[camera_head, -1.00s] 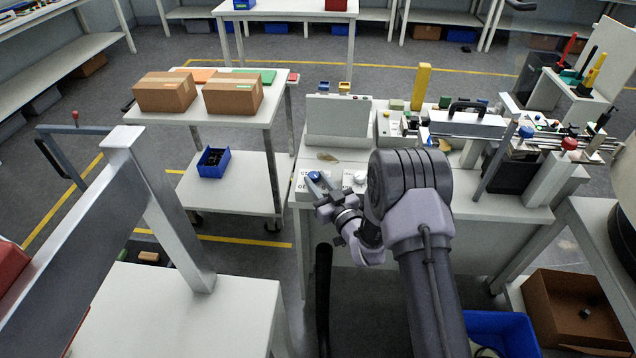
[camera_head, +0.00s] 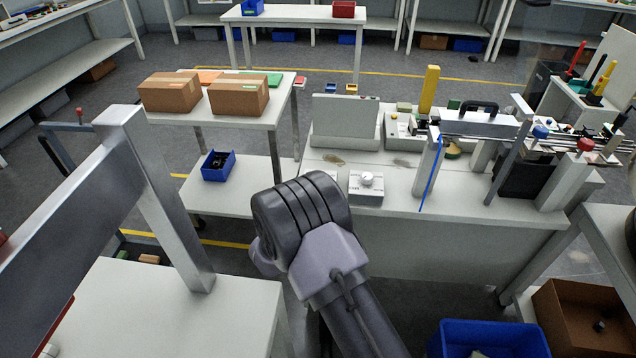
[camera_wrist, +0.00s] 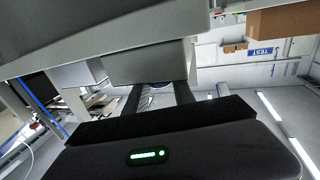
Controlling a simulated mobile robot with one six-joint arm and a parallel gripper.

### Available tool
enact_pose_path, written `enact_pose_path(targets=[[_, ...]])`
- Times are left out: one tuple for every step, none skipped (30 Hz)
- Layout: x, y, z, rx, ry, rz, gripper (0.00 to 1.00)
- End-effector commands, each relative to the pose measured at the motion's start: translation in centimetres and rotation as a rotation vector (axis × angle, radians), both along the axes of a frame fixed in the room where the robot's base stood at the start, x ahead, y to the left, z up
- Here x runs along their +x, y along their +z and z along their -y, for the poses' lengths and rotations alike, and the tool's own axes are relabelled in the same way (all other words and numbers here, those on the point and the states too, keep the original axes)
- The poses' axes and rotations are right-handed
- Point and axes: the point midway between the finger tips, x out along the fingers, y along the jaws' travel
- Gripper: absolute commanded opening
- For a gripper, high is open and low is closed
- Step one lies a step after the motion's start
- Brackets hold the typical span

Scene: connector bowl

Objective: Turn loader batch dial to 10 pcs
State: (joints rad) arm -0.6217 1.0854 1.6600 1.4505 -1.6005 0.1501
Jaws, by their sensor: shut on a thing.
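A pale grey box-like body (camera_wrist: 150,62) lies just beyond the fingertips and hides most of the knob. The dial's pointer and markings cannot be read. In the head view my arm's large grey joint covers the left front of the white bench (camera_head: 400,190), so the gripper and blue dial are hidden there.
A grey panel box (camera_head: 345,120) stands behind the white knob. A machine with a black handle (camera_head: 478,108) is to the right. A cart with two cardboard boxes (camera_head: 238,97) is at the left back. A blue bin (camera_head: 490,338) sits low at front right.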

Motion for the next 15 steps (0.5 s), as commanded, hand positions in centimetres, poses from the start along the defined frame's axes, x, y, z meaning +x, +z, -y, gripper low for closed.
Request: enact_pose_path(targets=[[0.16,0.25,-0.38,0.002,-0.038,0.008,0.0],[0.2,0.26,-0.47,0.002,-0.066,0.008,0.0],[0.22,0.24,-0.49,0.003,-0.105,0.007,0.0],[0.25,0.2,-0.55,0.001,-0.133,0.007,0.0],[0.29,0.23,-0.62,0.002,-0.161,0.008,0.0],[0.32,0.2,-0.69,0.002,-0.199,0.008,0.0],[0.37,0.21,-0.73,0.002,-0.227,0.007,0.0],[0.4,0.2,-0.74,0.001,-0.256,0.008,0.0],[0.45,0.17,-0.79,0.001,-0.292,0.007,0.0],[0.49,0.16,-0.84,0.001,-0.318,0.007,0.0],[0.52,0.16,-0.88,0.001,-0.344,0.007,0.0],[0.55,0.1,-0.92,0.001,-0.378,0.006,0.0],[0.59,0.14,-0.97,0.001,-0.402,0.007,0.0],[0.62,0.07,-1.0,0.0,-0.424,0.005,0.0],[0.69,0.1,-1.04,0.001,-0.451,0.006,0.0]])
